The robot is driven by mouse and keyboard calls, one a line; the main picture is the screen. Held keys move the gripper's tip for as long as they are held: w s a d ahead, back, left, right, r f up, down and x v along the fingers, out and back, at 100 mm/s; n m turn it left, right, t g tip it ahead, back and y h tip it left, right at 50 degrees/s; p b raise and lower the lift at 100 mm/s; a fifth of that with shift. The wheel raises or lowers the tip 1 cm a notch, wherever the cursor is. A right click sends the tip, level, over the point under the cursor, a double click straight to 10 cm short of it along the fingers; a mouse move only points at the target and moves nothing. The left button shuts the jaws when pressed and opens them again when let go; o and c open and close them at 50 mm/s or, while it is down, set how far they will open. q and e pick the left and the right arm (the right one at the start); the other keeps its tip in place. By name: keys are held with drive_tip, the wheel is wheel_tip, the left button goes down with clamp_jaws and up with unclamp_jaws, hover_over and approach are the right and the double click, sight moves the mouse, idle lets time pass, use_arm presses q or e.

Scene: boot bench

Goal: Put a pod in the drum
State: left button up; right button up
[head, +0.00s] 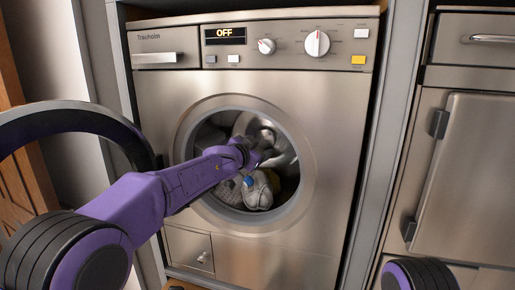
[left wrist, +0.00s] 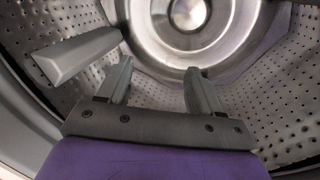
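The washing machine's drum (head: 212,133) is open at the front, and its perforated metal wall fills the left wrist view (left wrist: 285,95). My left arm reaches through the round opening. My left gripper (head: 262,158) is inside the drum; its two fingers (left wrist: 159,68) stand apart with nothing between them. A small blue thing (head: 249,181), perhaps a pod, shows just below the gripper against the grey cloth in the drum. It is too small to tell for sure, and the wrist view does not show it. My right gripper is out of view.
Light grey laundry (head: 258,194) lies in the lower drum. A grey paddle (left wrist: 75,57) juts from the drum wall, left of the fingers. The round dark-rimmed door (head: 60,112) stands open at the left. The machine's display (head: 225,34) reads OFF. Cabinets (head: 470,160) stand at the right.

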use_arm(q)
drive_tip(key=b+v, duration=0.6)
drive_tip(key=v, duration=0.4)
drive_tip(key=shift+s+a, duration=0.15)
drive_tip(key=shift+s, duration=0.1)
